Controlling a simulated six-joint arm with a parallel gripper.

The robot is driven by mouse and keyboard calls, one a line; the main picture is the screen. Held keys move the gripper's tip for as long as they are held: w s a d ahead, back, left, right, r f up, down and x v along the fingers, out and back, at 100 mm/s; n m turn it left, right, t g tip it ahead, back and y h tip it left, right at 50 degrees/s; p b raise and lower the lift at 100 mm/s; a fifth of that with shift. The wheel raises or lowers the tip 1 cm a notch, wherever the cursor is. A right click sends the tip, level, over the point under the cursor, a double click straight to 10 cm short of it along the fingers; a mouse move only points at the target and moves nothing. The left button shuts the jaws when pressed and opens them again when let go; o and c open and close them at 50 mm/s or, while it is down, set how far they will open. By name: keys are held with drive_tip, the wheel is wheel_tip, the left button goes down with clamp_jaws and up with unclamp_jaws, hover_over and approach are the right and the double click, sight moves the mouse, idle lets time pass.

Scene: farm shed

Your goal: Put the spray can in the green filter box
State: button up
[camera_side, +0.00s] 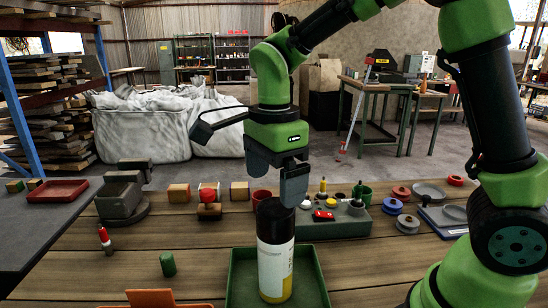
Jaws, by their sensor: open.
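The spray can (275,262), black on top with a white and yellow lower part, stands upright at the front centre. It appears to be inside the green filter box (317,278), whose front edge is cut off by the bottom of the picture. My gripper (275,178) is open just above the can's black top, fingers pointing down. The fingers look clear of the can's body, though the right finger's tip overlaps the top in this view. The can's base is seen against the box floor.
A small green cylinder (168,264) and a red-topped marker (104,238) stand left on the wooden table. An orange holder (160,300) is at the front edge. Behind the box are a red cup (262,198), a grey-green block with knobs (340,222), and several spools (408,224).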

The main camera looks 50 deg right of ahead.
drive_tip(key=shift+s+r, duration=0.1)
drive_tip(key=shift+r, duration=1.8)
drive_tip(key=s+d+r+n+t+y, duration=0.1)
drive_tip(key=s+r+n+t, duration=0.1)
drive_tip(key=s+n, duration=0.5)
drive_tip(key=s+d+r+n+t+y, duration=0.1)
drive_tip(key=s+n+t, duration=0.4)
drive_tip(key=n, duration=0.5)
drive_tip(key=shift+s+r+n, duration=0.3)
drive_tip(key=shift+s+r, duration=0.3)
drive_tip(key=shift+s, duration=0.35)
